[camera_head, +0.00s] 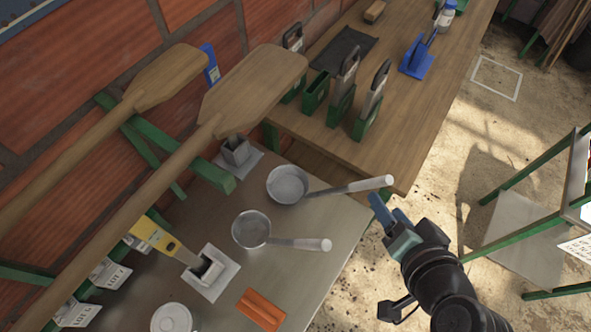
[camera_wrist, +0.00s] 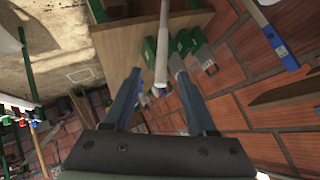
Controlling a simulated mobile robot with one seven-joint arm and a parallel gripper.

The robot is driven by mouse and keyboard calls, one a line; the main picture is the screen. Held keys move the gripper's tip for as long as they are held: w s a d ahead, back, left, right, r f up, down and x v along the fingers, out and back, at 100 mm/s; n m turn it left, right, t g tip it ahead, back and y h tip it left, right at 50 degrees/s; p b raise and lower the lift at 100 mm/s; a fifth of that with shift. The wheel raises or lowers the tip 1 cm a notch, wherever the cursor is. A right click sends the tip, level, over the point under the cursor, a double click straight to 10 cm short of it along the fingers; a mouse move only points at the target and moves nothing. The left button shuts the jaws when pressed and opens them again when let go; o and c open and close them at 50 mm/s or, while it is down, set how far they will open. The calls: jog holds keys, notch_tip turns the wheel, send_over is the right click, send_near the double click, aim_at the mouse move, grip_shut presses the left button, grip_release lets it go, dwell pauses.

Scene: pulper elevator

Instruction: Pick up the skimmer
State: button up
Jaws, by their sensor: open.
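Two long-handled metal utensils lie on the steel table. The upper one (camera_head: 288,184) has a wide round bowl and a pale handle (camera_head: 360,186) reaching right past the table edge. The lower one (camera_head: 251,229) has a smaller-looking bowl and a similar handle; I cannot tell for certain which is the skimmer. My gripper (camera_head: 382,208), with blue fingers, is open near the upper handle's end. In the wrist view a pale handle (camera_wrist: 162,45) shows between the spread fingers of my gripper (camera_wrist: 158,80), without visible contact. The bowl is out of that view.
Two wooden paddles (camera_head: 250,85) lean across the left side. A wooden bench (camera_head: 420,110) with green holders stands behind. A green-framed rack (camera_head: 530,230) stands right, with open floor between.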

aim_at(369, 188)
jog(key=shift+a+p+x, duration=0.15)
jog(key=shift+p+x, duration=0.5)
jog(key=shift+x, duration=2.1)
jog(key=shift+a+p+x, duration=0.2)
jog(key=shift+p+x, duration=0.45)
jog(key=shift+x, duration=2.05)
jog(key=shift+s+f, duration=0.15)
jog(key=shift+s, duration=0.05)
grip_shut()
jog(key=shift+w, duration=0.1)
